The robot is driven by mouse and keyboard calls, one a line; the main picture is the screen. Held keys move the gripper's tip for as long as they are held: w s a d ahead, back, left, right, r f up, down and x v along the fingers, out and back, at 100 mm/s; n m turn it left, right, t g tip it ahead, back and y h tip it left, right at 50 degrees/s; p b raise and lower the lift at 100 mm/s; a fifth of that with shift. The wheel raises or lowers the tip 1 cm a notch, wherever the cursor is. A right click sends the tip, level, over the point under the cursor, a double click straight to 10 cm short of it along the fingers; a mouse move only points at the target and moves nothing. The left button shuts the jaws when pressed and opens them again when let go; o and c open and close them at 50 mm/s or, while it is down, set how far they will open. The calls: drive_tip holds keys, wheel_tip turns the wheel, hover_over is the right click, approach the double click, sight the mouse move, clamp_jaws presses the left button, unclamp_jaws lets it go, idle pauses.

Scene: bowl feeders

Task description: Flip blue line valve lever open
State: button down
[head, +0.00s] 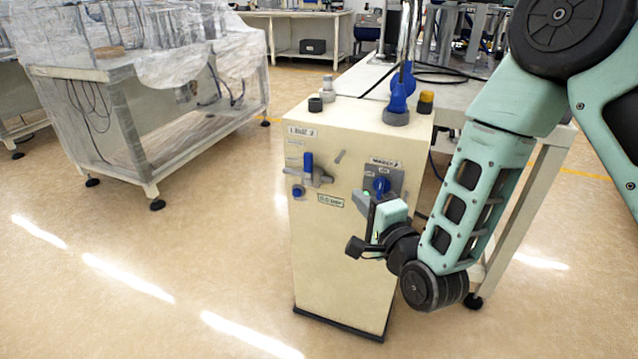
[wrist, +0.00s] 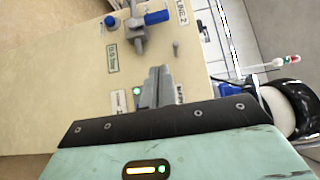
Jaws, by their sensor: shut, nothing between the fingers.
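The blue valve lever (head: 308,163) stands upright on a grey valve body (head: 319,178) on the front of a beige cabinet (head: 335,270). In the wrist view the blue lever (wrist: 157,17) lies at the top, pointing right from the grey valve body (wrist: 135,36). My gripper (head: 367,198) is in front of the cabinet, to the right of the lever and lower. In the wrist view its fingers (wrist: 155,82) are together and empty, apart from the lever. My gripper partly covers the panel with the blue rotary switch (head: 381,184).
A small blue knob (head: 297,192) sits just below the valve. A grey peg (head: 340,157) sticks out right of the lever. Blue fittings (head: 397,97) stand on the cabinet top. A plastic-covered table (head: 110,80) is at the left; open floor lies between.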

drive_tip(key=b, duration=0.1)
approach(308, 169)
drive_tip(key=w+d, duration=0.3)
drive_tip(key=w, duration=0.2)
drive_tip(key=shift+w+a+r+b, duration=0.1)
drive_tip(key=shift+w+a+r, duration=0.15)
drive_tip(key=shift+a, duration=0.4)
drive_tip(key=shift+w+a+r+b, duration=0.1)
drive_tip(key=shift+w+a, duration=0.2)
drive_tip(key=shift+a, duration=0.4)
drive_tip(key=shift+w+a+r+b, duration=0.1)
drive_tip(key=shift+w+a+r, duration=0.15)
drive_tip(key=shift+a, duration=0.4)
